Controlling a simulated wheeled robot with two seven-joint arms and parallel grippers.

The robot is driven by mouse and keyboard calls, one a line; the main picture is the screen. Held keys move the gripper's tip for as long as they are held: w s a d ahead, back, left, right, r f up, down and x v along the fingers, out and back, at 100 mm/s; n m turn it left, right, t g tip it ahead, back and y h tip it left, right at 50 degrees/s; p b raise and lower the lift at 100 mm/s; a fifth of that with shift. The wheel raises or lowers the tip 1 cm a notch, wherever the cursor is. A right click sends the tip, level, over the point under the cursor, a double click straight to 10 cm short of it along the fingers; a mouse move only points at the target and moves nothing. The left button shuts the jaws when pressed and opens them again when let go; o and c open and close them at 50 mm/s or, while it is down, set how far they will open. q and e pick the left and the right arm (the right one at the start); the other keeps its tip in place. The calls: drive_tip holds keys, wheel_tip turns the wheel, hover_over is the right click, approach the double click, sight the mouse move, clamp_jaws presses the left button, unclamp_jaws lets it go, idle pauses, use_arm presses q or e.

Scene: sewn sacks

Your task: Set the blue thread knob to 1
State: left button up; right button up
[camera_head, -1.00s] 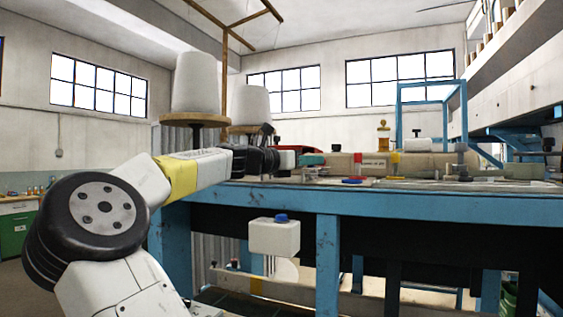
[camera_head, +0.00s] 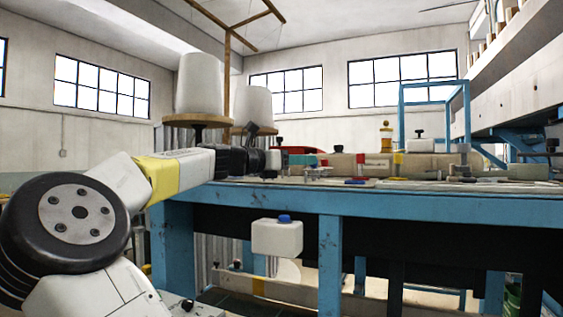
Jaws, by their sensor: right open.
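I cannot clearly make out a blue thread knob or its number at this size. A small flat blue piece (camera_head: 356,181) shows on the bench top, and I cannot tell whether it is the knob.
The blue-framed bench (camera_head: 420,205) carries a long beige machine with a red block (camera_head: 361,160) and small upright posts. White thread cones (camera_head: 198,84) stand behind my arm. A white container with a blue cap (camera_head: 277,238) hangs below the bench edge.

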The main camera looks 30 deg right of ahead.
drive_tip(key=shift+s+a, duration=0.2)
drive_tip(key=shift+a, duration=1.3)
